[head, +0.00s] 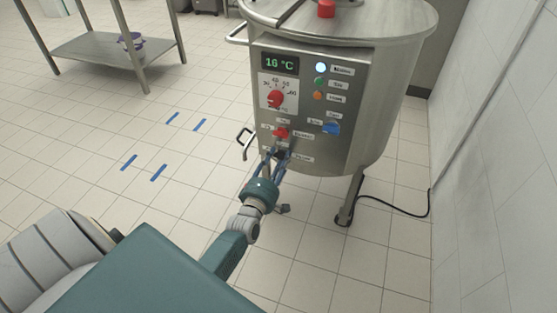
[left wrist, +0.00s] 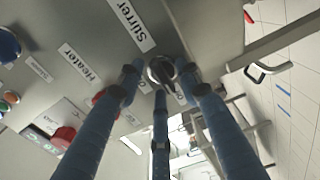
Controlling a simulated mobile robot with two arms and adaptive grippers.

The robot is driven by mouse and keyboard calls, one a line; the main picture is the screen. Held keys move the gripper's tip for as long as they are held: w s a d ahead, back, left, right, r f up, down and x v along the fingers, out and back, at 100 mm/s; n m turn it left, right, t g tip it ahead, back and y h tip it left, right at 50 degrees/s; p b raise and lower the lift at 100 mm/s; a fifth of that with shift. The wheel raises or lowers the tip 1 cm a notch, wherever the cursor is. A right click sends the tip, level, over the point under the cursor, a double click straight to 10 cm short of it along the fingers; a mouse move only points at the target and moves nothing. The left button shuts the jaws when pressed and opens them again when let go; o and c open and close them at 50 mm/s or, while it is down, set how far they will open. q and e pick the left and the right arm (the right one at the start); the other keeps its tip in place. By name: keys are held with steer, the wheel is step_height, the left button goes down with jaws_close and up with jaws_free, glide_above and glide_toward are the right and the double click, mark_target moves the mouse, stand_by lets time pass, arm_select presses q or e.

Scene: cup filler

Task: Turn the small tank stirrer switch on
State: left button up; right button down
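The small tank (head: 390,75) is a steel vessel on legs with a grey control panel on its front. The stirrer switch (left wrist: 161,71) is a small dark and silver knob beside the "Stirrer" label (left wrist: 130,25) in the left wrist view. In the head view my gripper largely hides it. My left gripper (head: 277,154) is at the lower part of the panel. In the left wrist view its blue fingers (left wrist: 158,82) surround the knob, with a small gap at the left finger. The fingers are apart; I see no clear grip. My right gripper is not in view.
The panel also has a red heater switch (head: 281,132), a red dial (head: 275,98), a blue switch (head: 332,128), lamps and a 16 °C display (head: 280,63). A black cable (head: 400,212) lies on the floor at right. A steel table (head: 100,47) stands back left.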

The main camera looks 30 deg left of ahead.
arm_select(q)
steer(key=shift+c, duration=0.3)
jaws_close()
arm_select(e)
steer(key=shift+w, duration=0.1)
arm_select(q)
steer(key=m+p, duration=0.3)
steer(key=m, duration=0.5)
steer(key=shift+d, duration=0.2)
steer(key=m+p, duration=0.1)
steer(key=m, duration=0.4)
steer(key=shift+f, duration=0.15)
steer(key=shift+d+f+m+p, duration=0.1)
steer(key=shift+m+p, duration=0.05)
steer(key=shift+m, duration=1.05)
steer(key=shift+f+m+p, duration=0.1)
steer(key=shift+m+p, duration=0.05)
steer(key=shift+m, duration=1.05)
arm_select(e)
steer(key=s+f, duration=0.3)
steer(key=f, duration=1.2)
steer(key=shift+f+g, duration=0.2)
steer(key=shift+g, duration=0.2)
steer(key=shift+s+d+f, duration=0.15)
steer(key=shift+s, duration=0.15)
